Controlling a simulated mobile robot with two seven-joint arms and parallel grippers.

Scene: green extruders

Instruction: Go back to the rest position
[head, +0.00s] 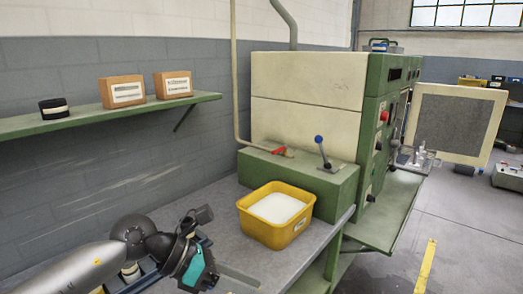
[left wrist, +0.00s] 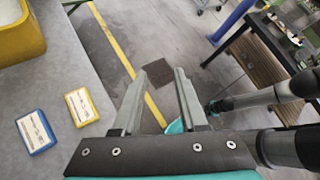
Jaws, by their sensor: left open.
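My left gripper (head: 208,274) is low in the head view, over the near part of the grey bench (head: 240,244), left of the yellow crate. Its fingers are hard to make out there. In the left wrist view its two grey fingers (left wrist: 160,80) stand apart with nothing between them, and the floor shows beyond the bench edge. My right gripper does not show in the head view; in the left wrist view links at the right look like my other arm, but no fingers of it can be made out.
A yellow crate (head: 256,232) with white contents stands on the bench by a green machine (head: 375,130). A blue-edged card (left wrist: 36,131) and a yellow-edged card (left wrist: 81,106) lie on the bench. A wall shelf (head: 110,113) holds two boxes and a black roll. The floor at right is mostly clear.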

